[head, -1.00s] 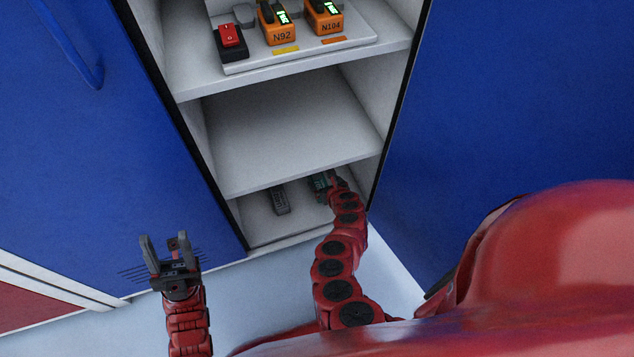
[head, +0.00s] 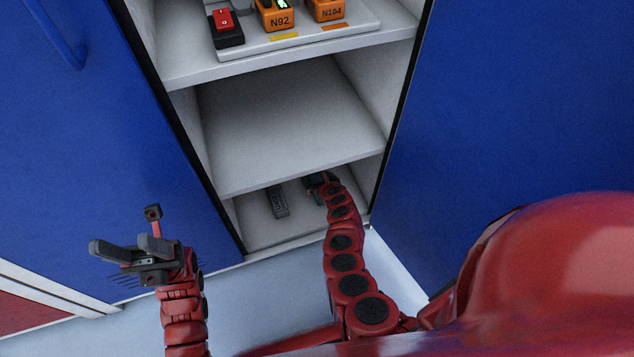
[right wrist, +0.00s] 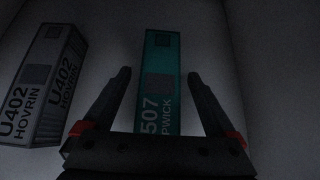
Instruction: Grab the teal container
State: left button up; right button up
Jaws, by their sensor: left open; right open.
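The teal container (right wrist: 160,75) lies on the bottom shelf, a long box marked 507 and PWICK in the right wrist view. In the head view my right gripper (head: 320,182) reaches into the bottom compartment, and the teal container is hidden there by the shelf above and my arm. My left gripper (head: 125,250) is open and empty in front of the left blue door.
A grey container (right wrist: 42,85) marked U402 HOVRIN lies left of the teal one; it also shows in the head view (head: 277,200). The middle shelf (head: 285,125) is empty. The top shelf holds orange units (head: 276,17) and a red-switched box (head: 225,25). Cabinet side walls are close.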

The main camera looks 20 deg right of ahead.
jog(key=shift+c, duration=0.2)
grip_shut()
dwell(0.3)
